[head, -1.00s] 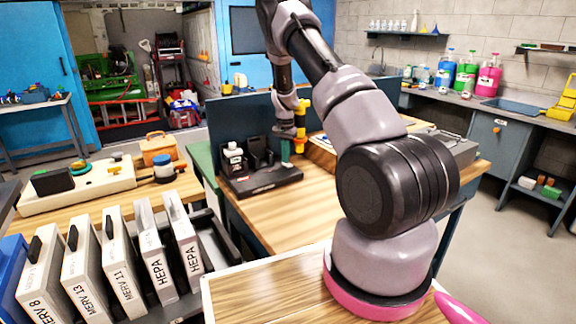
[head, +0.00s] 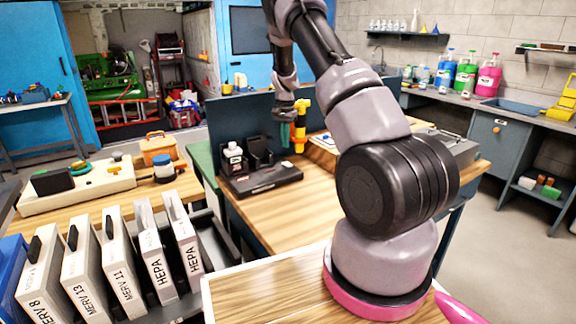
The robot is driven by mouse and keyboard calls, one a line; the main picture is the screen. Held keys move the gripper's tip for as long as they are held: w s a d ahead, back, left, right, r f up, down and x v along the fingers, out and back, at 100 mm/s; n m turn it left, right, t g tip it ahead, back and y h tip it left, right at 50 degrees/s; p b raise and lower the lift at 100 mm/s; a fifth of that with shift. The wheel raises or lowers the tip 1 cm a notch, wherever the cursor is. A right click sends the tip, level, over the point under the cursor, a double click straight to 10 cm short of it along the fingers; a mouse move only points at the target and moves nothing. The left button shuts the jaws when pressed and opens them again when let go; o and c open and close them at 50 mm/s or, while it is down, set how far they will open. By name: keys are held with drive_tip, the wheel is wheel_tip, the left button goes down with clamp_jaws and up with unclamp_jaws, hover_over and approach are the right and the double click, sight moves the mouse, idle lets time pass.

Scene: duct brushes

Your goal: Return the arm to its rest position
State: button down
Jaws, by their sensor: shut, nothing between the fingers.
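My arm rises from its pink-ringed base at the lower right and bends back over the workbench (head: 275,222). My gripper (head: 284,138) hangs pointing down near the bench's blue back panel, with teal fingertips. It is shut, with nothing seen between the fingers. It is above the rear of a black holder tray (head: 262,187) and apart from it. A white bottle (head: 233,158) stands on that tray's left side. A yellow and orange upright item (head: 300,125) is just right of my gripper; whether they touch cannot be told.
A row of labelled filters (head: 125,265) stands in a rack at lower left. Behind it, a table holds a cream power strip-like block (head: 75,188), a jar (head: 164,172) and an orange toolbox (head: 158,149). The bench's front middle is clear. Coloured jugs (head: 465,72) line the right counter.

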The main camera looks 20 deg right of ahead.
drive_tip(key=shift+r, duration=0.15)
idle(0.3)
drive_tip(key=s+a+r+n+t+y, duration=0.1)
drive_tip(key=s+a+r, duration=0.1)
drive_tip(key=s+r, duration=0.5)
drive_tip(key=s+a+r+t, duration=0.1)
drive_tip(key=s+a+r, duration=0.15)
drive_tip(key=r, duration=0.85)
drive_tip(key=s+a+r+n+t+y, duration=0.1)
drive_tip(key=s+a+r, duration=0.1)
drive_tip(key=s+r, duration=0.55)
drive_tip(key=s+a+r+n+t, duration=0.1)
drive_tip(key=s+a+r+t, duration=0.1)
drive_tip(key=s, duration=0.9)
drive_tip(key=s+a+r+n+t, duration=0.2)
drive_tip(key=s+r, duration=0.3)
drive_tip(key=s, duration=0.6)
drive_tip(key=shift+s+a+n, duration=0.2)
drive_tip(key=shift+a+n, duration=0.1)
drive_tip(key=shift+a, duration=0.3)
drive_tip(key=shift+r, duration=0.1)
